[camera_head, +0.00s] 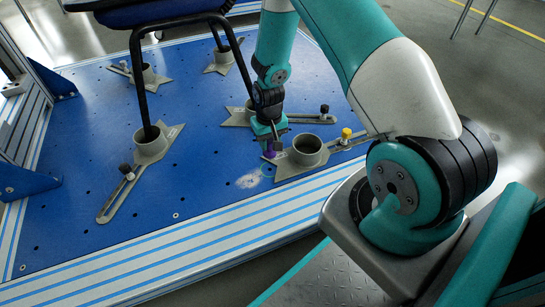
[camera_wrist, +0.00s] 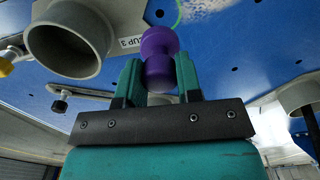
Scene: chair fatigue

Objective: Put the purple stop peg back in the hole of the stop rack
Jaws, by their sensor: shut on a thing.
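The purple stop peg (camera_wrist: 157,42) is a spool-like piece with a wide head and a narrower neck. My gripper (camera_wrist: 158,72) is shut on it, one teal finger on each side. In the head view the peg (camera_head: 269,154) shows as a small purple spot below my gripper (camera_head: 268,134), just above the blue board (camera_head: 215,165) and left of a grey cup. A thin green ring (camera_head: 267,171) is marked on the board close by. I cannot tell for sure which part is the stop rack or see its hole.
The grey cup (camera_head: 307,149), labelled CUP 3 in the wrist view, stands close beside the peg. A yellow knob (camera_head: 346,133) sits on its slotted arm. Other cups, black knobs and a black chair leg (camera_head: 139,85) stand on the board. The board's front left is mostly clear.

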